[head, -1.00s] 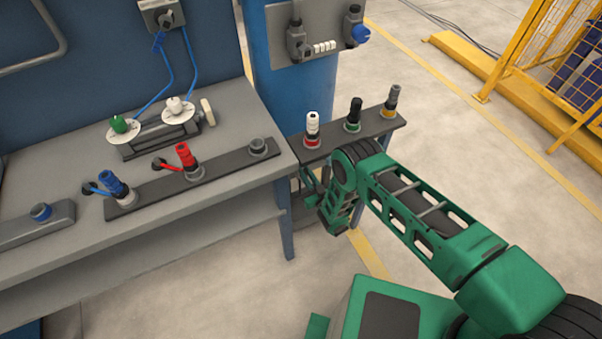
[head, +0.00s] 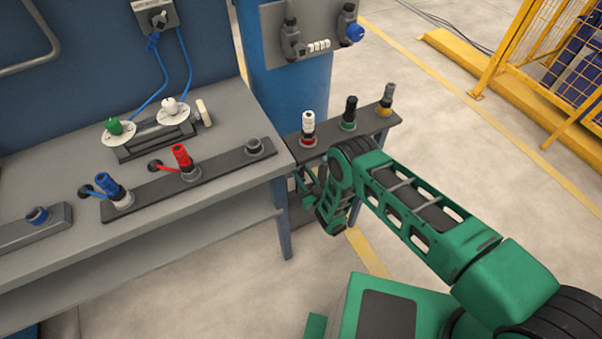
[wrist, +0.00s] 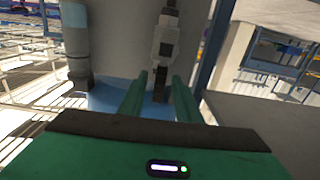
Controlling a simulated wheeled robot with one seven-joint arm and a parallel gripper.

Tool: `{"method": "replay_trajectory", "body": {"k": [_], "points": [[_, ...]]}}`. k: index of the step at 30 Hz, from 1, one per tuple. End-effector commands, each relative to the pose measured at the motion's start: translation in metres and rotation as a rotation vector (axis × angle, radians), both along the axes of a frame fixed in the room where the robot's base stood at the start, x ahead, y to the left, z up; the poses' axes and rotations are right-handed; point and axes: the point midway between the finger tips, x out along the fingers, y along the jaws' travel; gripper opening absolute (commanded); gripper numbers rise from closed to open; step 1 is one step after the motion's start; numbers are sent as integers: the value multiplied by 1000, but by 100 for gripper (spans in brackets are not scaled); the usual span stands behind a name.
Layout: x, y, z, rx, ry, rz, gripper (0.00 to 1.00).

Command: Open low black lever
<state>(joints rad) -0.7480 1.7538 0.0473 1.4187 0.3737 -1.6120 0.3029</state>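In the wrist view, the black lever (wrist: 160,88) hangs below a light grey valve body (wrist: 166,38) on a grey upright surface. My gripper (wrist: 159,76) is open, with its two green fingers apart. The lever shows in the gap between the fingers, and I see no clear contact with either one. How deep the lever sits between the fingertips is hard to tell. In the head view, my gripper is mostly hidden behind my green forearm, low beside the workbench and below the small shelf. The low lever is not visible there.
A workbench (head: 230,101) with red and blue connectors stands at left. The small dark shelf (head: 376,125) carries several connectors above my wrist. A blue pillar (head: 290,100) stands behind. A grey pipe (wrist: 78,45) is left of the fingers. Open floor lies right, before a yellow fence.

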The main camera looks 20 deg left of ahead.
Motion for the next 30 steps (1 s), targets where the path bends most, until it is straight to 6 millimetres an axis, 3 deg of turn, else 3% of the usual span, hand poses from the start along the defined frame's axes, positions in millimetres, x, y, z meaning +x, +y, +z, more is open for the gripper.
{"method": "replay_trajectory", "body": {"k": [16, 30], "points": [[-65, -61, -2, -2, 5, -1, 30], [-77, -72, -2, -2, 4, 0, 30]]}}
